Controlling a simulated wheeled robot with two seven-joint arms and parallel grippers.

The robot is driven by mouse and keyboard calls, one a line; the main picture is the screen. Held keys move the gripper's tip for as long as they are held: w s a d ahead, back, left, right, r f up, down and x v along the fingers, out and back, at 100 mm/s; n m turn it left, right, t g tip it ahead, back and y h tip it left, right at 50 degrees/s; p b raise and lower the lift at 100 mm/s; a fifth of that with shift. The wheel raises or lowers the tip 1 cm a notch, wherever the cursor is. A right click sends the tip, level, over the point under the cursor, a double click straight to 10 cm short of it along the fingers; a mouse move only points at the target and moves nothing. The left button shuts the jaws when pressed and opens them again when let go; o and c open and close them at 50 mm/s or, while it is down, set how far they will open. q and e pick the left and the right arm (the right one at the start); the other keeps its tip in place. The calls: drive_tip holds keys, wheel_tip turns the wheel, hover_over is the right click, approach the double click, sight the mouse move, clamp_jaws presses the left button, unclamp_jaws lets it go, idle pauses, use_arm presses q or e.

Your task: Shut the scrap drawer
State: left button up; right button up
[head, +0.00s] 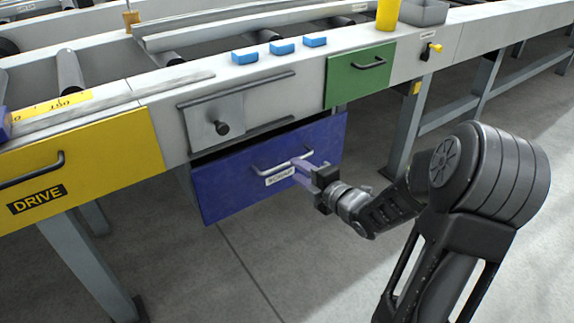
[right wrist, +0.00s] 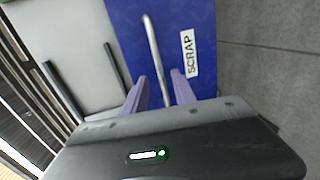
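The scrap drawer (head: 235,188) has a blue front with a bar handle (head: 280,160) and a white label. It stands out a little from the table, with a dark gap above its front. In the right wrist view the drawer front (right wrist: 198,22) shows the label SCRAP (right wrist: 188,55). My right gripper (head: 299,168) is at the right part of the handle. In the right wrist view its two purple fingers (right wrist: 158,76) are apart, with the handle bar (right wrist: 152,45) between them. Contact with the bar cannot be told. My left gripper is not in view.
A yellow DRIVE panel (head: 90,160) is at the left and a green drawer (head: 350,85) at the upper right. A grey panel with a black knob (head: 208,112) sits above the scrap drawer. Table legs (head: 405,125) stand right of it. The floor in front is clear.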

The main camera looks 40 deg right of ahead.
sight(287, 162)
drive_tip(key=b+x, duration=0.1)
drive_tip(key=x, duration=0.5)
drive_tip(key=shift+c, duration=0.3)
clamp_jaws()
idle(1.0)
